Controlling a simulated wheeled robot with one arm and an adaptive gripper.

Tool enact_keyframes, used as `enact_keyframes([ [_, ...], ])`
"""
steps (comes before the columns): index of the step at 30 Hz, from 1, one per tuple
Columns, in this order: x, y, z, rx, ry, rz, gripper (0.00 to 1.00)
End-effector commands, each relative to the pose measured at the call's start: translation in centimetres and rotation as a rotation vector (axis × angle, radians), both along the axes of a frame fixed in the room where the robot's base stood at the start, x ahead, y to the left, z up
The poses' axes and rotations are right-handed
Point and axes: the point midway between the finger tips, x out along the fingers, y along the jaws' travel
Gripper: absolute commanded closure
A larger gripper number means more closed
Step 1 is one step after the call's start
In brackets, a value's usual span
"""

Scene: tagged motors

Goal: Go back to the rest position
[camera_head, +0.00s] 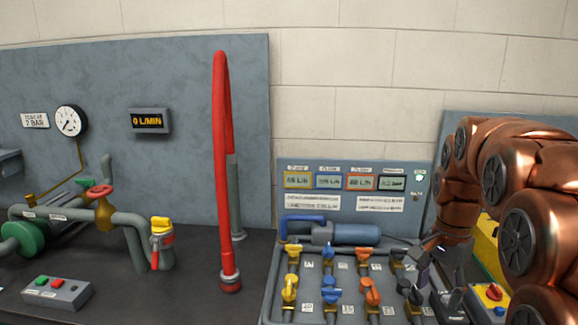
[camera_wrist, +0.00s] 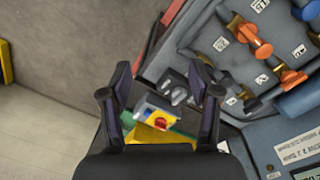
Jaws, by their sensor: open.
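My gripper (camera_wrist: 162,78) shows in the wrist view with its two dark fingers spread apart and nothing between them. In the head view my gripper (camera_head: 437,275) is a dark shape at the lower right, beside the right end of the valve panel (camera_head: 270,290). It partly hides that end of the panel. My copper arm curves down to it from the right edge. A small box with a red knob on yellow (camera_wrist: 162,116) shows beyond the fingers in the wrist view, and also in the head view (camera_head: 489,296).
The valve panel carries several yellow, blue and orange valves (camera_head: 331,284), close to my gripper. A tall red hose (camera_head: 221,150) rises left of it. Pipes with a red handwheel (camera_head: 98,192) and a button box (camera_head: 57,291) stand further left. Bare bench (camera_head: 190,300) lies between.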

Motion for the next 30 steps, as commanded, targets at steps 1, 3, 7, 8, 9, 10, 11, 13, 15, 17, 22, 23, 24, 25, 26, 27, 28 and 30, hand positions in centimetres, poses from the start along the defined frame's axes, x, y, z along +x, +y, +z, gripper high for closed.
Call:
enact_keyframes([
  [1, -1.4, 1.0, 0.3, 0.004, 0.004, 0.052, 0.38],
  [3, -3.1, 2.2, 0.4, 0.01, 0.009, 0.127, 0.38],
  [7, -6.6, 4.3, 0.1, 0.023, 0.022, 0.265, 0.38],
  [8, -7.4, 4.8, 0.0, 0.027, 0.027, 0.298, 0.38],
  [9, -8.4, 5.3, -0.1, 0.029, 0.027, 0.342, 0.38],
  [10, -9.2, 5.7, -0.1, 0.032, 0.027, 0.374, 0.38],
  [11, -10.1, 6.2, -0.4, 0.036, 0.033, 0.407, 0.38],
  [13, -12.0, 7.0, -0.6, 0.043, 0.038, 0.483, 0.38],
  [15, -14.1, 7.9, -1.1, 0.052, 0.048, 0.559, 0.38],
  [17, -15.7, 8.5, -1.4, 0.058, 0.05, 0.626, 0.38],
  [22, -20.6, 10.0, -2.8, 0.078, 0.065, 0.811, 0.38],
  [23, -21.4, 10.2, -3.0, 0.081, 0.068, 0.841, 0.38],
  [24, -22.4, 10.4, -3.4, 0.086, 0.073, 0.879, 0.38],
  [25, -23.1, 10.5, -3.6, 0.089, 0.076, 0.905, 0.38],
  [26, -23.7, 10.6, -3.8, 0.091, 0.075, 0.929, 0.38],
  [27, -24.3, 10.8, -4.0, 0.093, 0.076, 0.957, 0.38],
  [28, -24.7, 10.9, -4.3, 0.096, 0.078, 0.976, 0.38],
  [30, -25.6, 11.1, -4.7, 0.101, 0.082, 1.009, 0.38],
])
